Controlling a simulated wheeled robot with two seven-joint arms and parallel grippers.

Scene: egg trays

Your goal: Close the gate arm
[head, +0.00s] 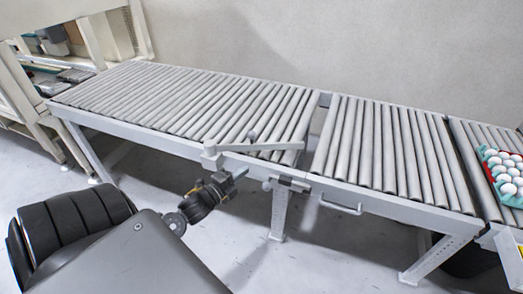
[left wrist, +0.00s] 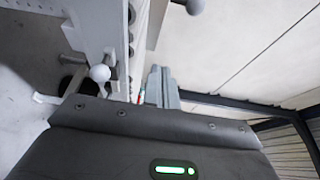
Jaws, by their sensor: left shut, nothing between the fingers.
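The gate arm (head: 262,147) is a pale grey bar low over the rollers, at the right part of the long conveyor section. Its left end is a block on the front rail, and a short stub with a round knob (head: 252,136) rises from it. My left gripper (head: 241,172) is shut and empty, just outside the front rail and below the bar. I cannot tell whether it touches the rail. My right gripper is not in view.
The long roller conveyor (head: 170,95) meets a shorter section (head: 385,150) across a small gap. A loop handle (head: 341,208) sticks out from the front rail. Egg trays (head: 490,170) with white eggs lie at the far right. The floor in front is mostly clear.

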